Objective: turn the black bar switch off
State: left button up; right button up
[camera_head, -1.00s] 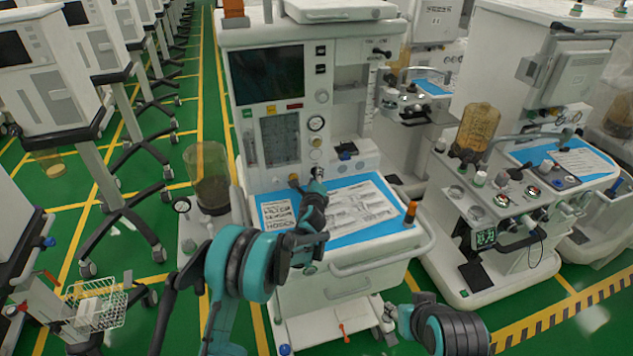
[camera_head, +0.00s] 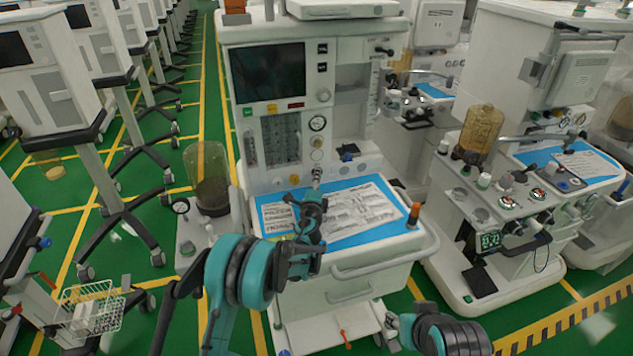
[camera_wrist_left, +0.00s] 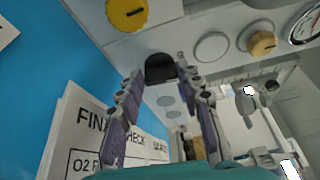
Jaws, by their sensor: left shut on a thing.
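The black bar switch (camera_wrist_left: 160,68) shows in the left wrist view on the pale front panel, between the tips of my left gripper (camera_wrist_left: 160,76). The two fingers are closed on the sides of the switch, and the tips partly cover it. In the head view my left gripper (camera_head: 312,196) reaches over the cart's worktop to the lower front panel. Its fingers hide most of the switch there.
A yellow knob (camera_wrist_left: 127,12) and a tan knob (camera_wrist_left: 262,43) are on the same panel. Printed sheets (camera_head: 355,208) lie on the blue worktop mat under my gripper. An orange-topped post (camera_head: 413,215) stands at the worktop's right corner. Another cart (camera_head: 500,215) is to the right.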

pick_arm(q)
jog(key=o, duration=1.2)
jog(key=shift+c, duration=0.2)
jog(key=s, duration=0.8)
jog(key=s+a, duration=0.1)
jog(key=s, duration=0.3)
jog(key=shift+r, duration=0.25)
